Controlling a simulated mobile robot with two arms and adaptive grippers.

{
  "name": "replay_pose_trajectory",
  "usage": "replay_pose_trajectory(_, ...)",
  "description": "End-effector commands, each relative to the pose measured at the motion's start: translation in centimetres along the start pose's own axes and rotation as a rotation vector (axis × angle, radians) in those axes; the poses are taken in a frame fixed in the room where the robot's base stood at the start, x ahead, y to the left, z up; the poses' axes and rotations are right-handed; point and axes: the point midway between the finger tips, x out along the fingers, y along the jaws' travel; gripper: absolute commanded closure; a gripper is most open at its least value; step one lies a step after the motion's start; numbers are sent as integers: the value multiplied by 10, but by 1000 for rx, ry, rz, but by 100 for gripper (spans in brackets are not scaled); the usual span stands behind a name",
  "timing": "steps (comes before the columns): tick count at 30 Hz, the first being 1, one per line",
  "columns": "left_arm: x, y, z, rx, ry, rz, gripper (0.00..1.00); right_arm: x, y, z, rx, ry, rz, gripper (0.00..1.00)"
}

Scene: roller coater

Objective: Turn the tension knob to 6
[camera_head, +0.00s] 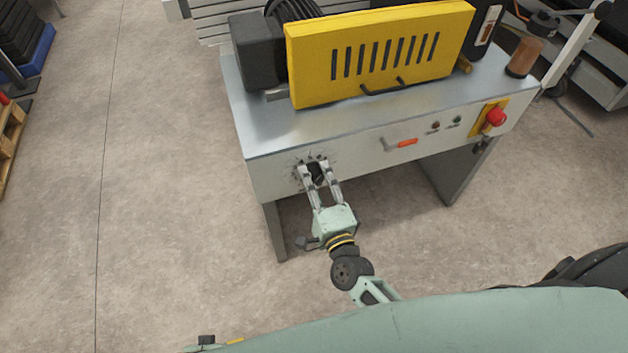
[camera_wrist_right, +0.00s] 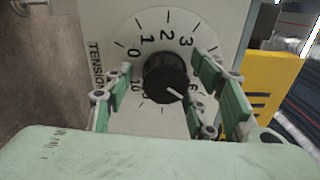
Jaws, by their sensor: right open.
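The black tension knob (camera_wrist_right: 165,77) is on the front panel of the machine, in the middle of a white round dial (camera_wrist_right: 150,28) with black numbers. In the right wrist view 0, 1, 2 and 3 are readable, and a 10 shows at lower left. A digit like a 6 is partly covered at right. The knob's white pointer line points to the lower right. My right gripper (camera_head: 313,170) is at the dial, open, with one finger on each side of the knob; I cannot tell whether they touch it. My left gripper is not in view.
The front panel also has a lever with an orange grip (camera_head: 405,143), small indicator lights (camera_head: 446,122) and a red emergency button (camera_head: 496,117) on yellow. A yellow slotted guard (camera_head: 380,50) stands on top.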

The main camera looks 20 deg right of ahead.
Motion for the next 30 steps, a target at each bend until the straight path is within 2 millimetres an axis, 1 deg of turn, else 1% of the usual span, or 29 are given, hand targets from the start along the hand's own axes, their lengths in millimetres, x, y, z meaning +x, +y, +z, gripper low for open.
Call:
replay_pose_trajectory(5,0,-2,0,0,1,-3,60,-31,2,0,-1,-2,5,49)
replay_pose_trajectory(9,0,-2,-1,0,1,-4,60,-63,2,0,-1,-1,6,49)
replay_pose_trajectory(12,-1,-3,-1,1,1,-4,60,-83,2,0,0,-2,6,49)
replay_pose_trajectory(15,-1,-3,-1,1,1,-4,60,-98,2,0,-1,-2,6,49)
replay_pose_trajectory(18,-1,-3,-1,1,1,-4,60,-109,2,0,-1,-3,5,49)
replay_pose_trajectory(21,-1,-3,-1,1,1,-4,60,-114,1,1,0,-2,4,49)
replay_pose_trajectory(30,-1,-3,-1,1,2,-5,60,-116,1,1,0,-2,4,50)
